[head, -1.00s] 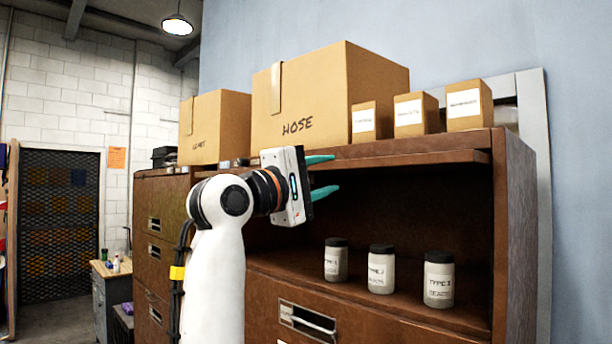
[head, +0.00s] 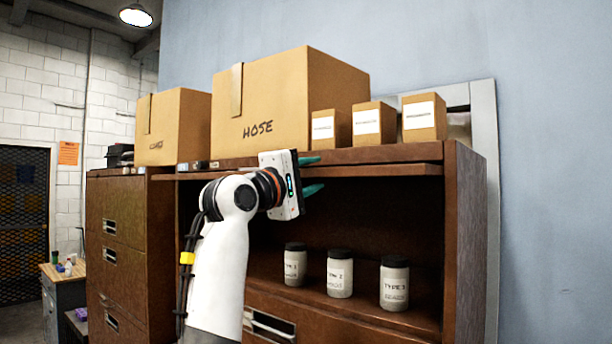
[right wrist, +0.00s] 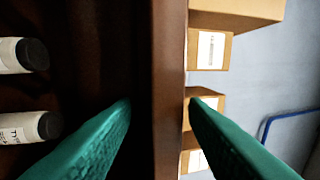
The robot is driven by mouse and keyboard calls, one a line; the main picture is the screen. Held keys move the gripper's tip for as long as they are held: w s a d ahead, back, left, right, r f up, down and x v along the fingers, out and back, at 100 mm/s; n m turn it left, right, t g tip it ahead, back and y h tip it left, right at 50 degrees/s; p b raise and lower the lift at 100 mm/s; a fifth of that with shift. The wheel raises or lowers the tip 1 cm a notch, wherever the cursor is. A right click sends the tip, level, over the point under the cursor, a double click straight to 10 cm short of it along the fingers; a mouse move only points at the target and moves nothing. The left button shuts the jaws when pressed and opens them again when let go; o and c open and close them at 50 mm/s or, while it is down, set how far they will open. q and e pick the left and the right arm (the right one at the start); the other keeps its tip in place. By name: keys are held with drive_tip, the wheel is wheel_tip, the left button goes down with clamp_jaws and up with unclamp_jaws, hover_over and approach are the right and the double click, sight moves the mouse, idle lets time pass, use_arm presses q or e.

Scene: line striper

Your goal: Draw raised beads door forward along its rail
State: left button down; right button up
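The raised beads door (head: 400,170) is a thin brown panel lying flat at the top of the open compartment, its front edge facing out. My right gripper (head: 320,173) is at this edge, one green finger above it and one below. In the right wrist view the door edge (right wrist: 168,40) runs between the two spread fingers. A dark gap shows between the lower finger and the door; the upper finger looks close to it, and contact cannot be told. The rail is hidden inside the cabinet. My left gripper is not in view.
Labelled jars (head: 339,273) stand on the shelf below the door. A large HOSE box (head: 262,105) and small labelled boxes (head: 424,118) sit on the cabinet top just above. A drawer cabinet (head: 118,250) stands at the left.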

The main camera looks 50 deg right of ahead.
clamp_jaws()
drive_tip(key=shift+a+f, duration=0.1)
drive_tip(key=shift+a, duration=0.05)
drive_tip(key=shift+a, duration=0.4)
drive_tip(key=shift+r+b+v, duration=0.2)
drive_tip(key=shift+v, duration=0.75)
drive_tip(key=shift+r+b+v, duration=0.2)
drive_tip(key=shift+v, duration=0.8)
drive_tip(key=shift+r+b+v, duration=0.2)
drive_tip(key=shift+v, duration=0.75)
drive_tip(key=shift+a+r, duration=0.15)
